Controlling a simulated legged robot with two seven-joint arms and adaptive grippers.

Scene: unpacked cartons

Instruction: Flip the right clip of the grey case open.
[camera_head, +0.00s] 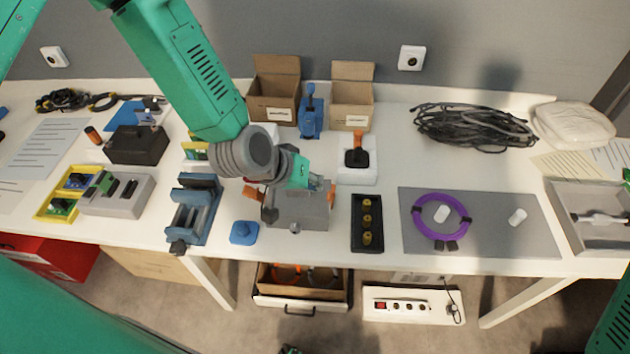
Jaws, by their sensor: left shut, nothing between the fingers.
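The grey case (298,213) stands near the front edge of the table, below my left arm. An orange clip shows on its left side (253,192), and the right orange clip (331,194) shows at its right side. My left gripper (318,185) is shut and empty, over the back right part of the case and close to the right clip. Whether it touches the clip I cannot tell. My wrist hides the back of the case. My right gripper is not in view.
A black tray with brass pieces (352,223) stands right of the case. A blue vise (193,211) and a blue block (243,232) stand to its left. A joystick on a white base (357,163) and open cartons (351,97) are behind. A grey mat (520,233) lies further right.

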